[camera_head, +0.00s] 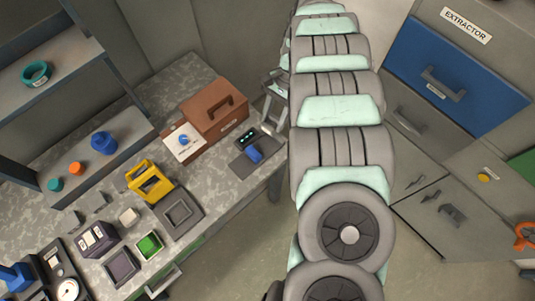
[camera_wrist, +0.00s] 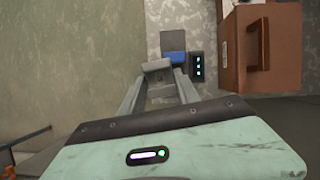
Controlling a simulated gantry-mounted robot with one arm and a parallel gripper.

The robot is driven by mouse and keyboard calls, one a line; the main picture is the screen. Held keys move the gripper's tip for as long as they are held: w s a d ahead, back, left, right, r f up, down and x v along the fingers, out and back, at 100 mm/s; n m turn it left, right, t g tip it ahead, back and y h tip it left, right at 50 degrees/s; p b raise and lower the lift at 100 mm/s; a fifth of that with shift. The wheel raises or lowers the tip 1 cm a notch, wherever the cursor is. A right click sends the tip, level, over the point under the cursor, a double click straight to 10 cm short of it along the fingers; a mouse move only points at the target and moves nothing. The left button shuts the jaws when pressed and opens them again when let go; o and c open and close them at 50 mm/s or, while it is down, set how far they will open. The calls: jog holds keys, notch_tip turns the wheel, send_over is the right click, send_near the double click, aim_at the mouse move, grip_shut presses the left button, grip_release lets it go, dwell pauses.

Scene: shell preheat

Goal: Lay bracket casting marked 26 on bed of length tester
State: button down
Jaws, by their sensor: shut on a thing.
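My gripper (camera_wrist: 166,78) is shut on a small light-grey piece (camera_wrist: 157,65), which looks like the bracket casting. No number on it can be read. In the head view my gripper (camera_head: 272,112) hangs at the bench's right end, with the grey piece (camera_head: 268,128) at its tip. Contact cannot be told.
A brown box (camera_head: 215,108) with a handle stands close beside the tester. A white card (camera_head: 184,142) with a blue item, a yellow frame (camera_head: 150,181), a grey tray (camera_head: 179,212) and several small parts occupy the bench further left. The bench edge is close to the tester.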

jog(key=shift+w+a+m+b, duration=0.9)
jog(key=shift+w+b, duration=0.35)
jog(key=shift+b, duration=0.3)
jog(key=b, duration=0.7)
send_over(265, 147)
jog(key=w+d, duration=0.1)
jog(key=shift+y, duration=0.3)
notch_tip(265, 147, down, 14)
jog(key=shift+d+f, duration=0.1)
jog(key=shift+f, duration=2.25)
jog(key=shift+f+b, duration=0.2)
jog(key=shift+b, duration=0.1)
jog(key=c, duration=0.9)
grip_release()
